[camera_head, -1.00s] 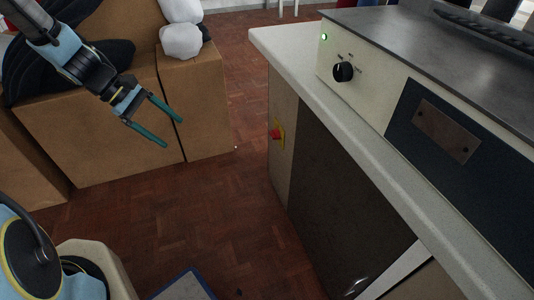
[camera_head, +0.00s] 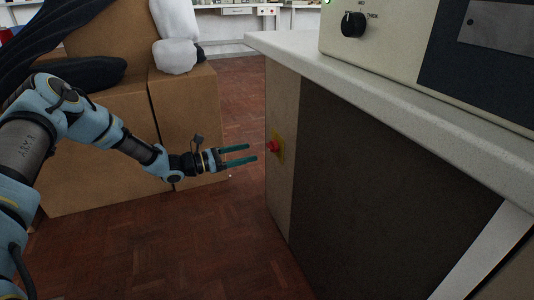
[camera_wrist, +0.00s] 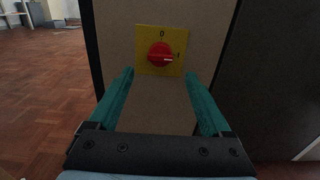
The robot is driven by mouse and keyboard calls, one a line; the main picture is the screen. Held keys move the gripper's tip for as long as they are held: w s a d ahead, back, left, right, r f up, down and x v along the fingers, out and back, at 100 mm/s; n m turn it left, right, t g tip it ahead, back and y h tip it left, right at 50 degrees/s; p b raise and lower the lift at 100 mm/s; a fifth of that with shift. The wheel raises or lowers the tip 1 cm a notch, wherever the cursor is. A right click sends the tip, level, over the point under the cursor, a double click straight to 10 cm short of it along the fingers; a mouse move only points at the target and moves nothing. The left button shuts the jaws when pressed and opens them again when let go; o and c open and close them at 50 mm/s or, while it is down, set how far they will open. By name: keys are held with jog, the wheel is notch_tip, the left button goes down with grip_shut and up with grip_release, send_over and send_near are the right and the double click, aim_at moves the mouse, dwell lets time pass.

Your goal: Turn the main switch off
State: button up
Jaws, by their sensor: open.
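The main switch (camera_head: 272,147) is a red rotary knob on a yellow plate, mounted on the side panel of the bench. In the wrist view the red knob (camera_wrist: 160,55) sits in the upper middle of the yellow plate (camera_wrist: 143,68). The plate has a 0 above the knob and a mark at its right; the knob's pale line lies roughly level, toward that right mark. My gripper (camera_head: 253,154) is open and empty, its teal fingers level and pointing right at the switch. A gap remains between the fingertips and the knob. In the wrist view the fingertips (camera_wrist: 160,76) lie left and right, just below the knob.
The pale bench (camera_head: 400,83) carries a machine with a black dial (camera_head: 353,24) and a lit green lamp (camera_head: 326,2). Cardboard boxes (camera_head: 185,110) with dark and white bundles stand behind my arm. The wooden floor in front is clear.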

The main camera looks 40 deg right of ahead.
aim_at(272, 147)
jog(key=b+x, duration=0.1)
jog(key=x, duration=0.7)
jog(key=shift+b, duration=0.4)
jog(key=shift+a, duration=0.1)
grip_shut()
